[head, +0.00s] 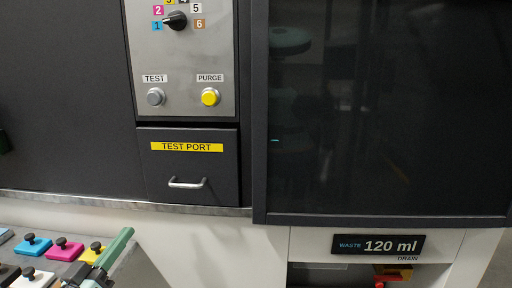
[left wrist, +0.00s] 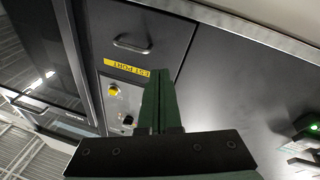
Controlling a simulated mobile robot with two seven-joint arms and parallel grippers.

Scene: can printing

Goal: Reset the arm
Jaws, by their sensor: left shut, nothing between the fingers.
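My left gripper (head: 121,241) shows at the lower left of the head view, with green fingers. In the left wrist view the two green fingers (left wrist: 160,78) are pressed together with nothing between them. The gripper is apart from the machine front, in front of and below the test port drawer (head: 187,192). That drawer is shut and has a metal handle. My right gripper is not in view.
Coloured blocks with black knobs, such as a blue one (head: 33,246) and a magenta one (head: 65,249), sit at the lower left near my left gripper. A control panel (head: 184,56) with a dial and a yellow purge button (head: 210,97) is above the drawer. A waste display (head: 378,245) reads 120 ml.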

